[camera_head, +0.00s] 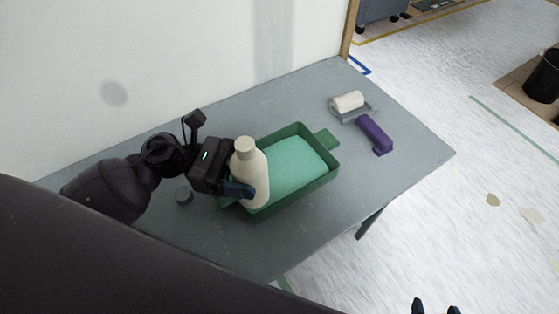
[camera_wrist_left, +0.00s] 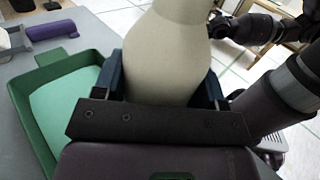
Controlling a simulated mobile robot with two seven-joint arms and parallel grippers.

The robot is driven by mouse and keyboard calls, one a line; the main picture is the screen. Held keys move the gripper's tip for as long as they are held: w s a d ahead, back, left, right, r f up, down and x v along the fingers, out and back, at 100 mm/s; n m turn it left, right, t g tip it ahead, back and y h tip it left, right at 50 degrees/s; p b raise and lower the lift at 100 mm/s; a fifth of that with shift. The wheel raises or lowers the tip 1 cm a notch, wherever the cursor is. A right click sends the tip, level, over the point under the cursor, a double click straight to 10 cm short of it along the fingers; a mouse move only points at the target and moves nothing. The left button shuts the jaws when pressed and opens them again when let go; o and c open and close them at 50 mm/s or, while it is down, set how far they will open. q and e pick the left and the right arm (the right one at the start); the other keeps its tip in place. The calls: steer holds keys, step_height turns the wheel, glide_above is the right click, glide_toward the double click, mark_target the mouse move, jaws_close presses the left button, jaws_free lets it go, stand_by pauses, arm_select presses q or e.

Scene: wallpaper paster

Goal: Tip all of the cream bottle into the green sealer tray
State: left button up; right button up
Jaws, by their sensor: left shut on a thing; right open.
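The cream bottle (camera_head: 250,172) stands upright in my left gripper (camera_head: 238,188), which is shut around its lower body. Its narrow neck points up; I cannot see into its mouth. In the left wrist view the bottle (camera_wrist_left: 165,55) sits between the two dark blue fingers, its top out of frame. The green sealer tray (camera_head: 334,172) lies on the table with a paler mint-green surface inside. The bottle overlaps the tray's left end in the head view; the gap between them is unclear. My right gripper (camera_head: 436,307) shows only its two spread fingertips at the bottom edge, open and empty.
A white roller (camera_head: 348,102) and a purple tool (camera_head: 374,134) lie beyond the tray's right end. The wall runs along the table's back edge. The table's front right is clear.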

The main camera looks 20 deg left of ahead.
mark_target(247, 159)
steer(key=shift+s+f, duration=0.1)
steer(key=shift+f, duration=0.05)
stand_by(0.3)
arm_select(q)
steer(key=shift+r, duration=0.15)
steer(key=shift+r, duration=0.2)
steer(key=shift+r+p, duration=1.25)
steer(key=shift+r, duration=0.55)
steer(key=shift+f, duration=0.1)
arm_select(e)
steer(key=r, duration=0.2)
steer(key=w+r, duration=0.1)
steer(key=shift+w+r+t, duration=0.1)
steer(key=shift+r+t, duration=0.2)
steer(key=shift+r, duration=0.05)
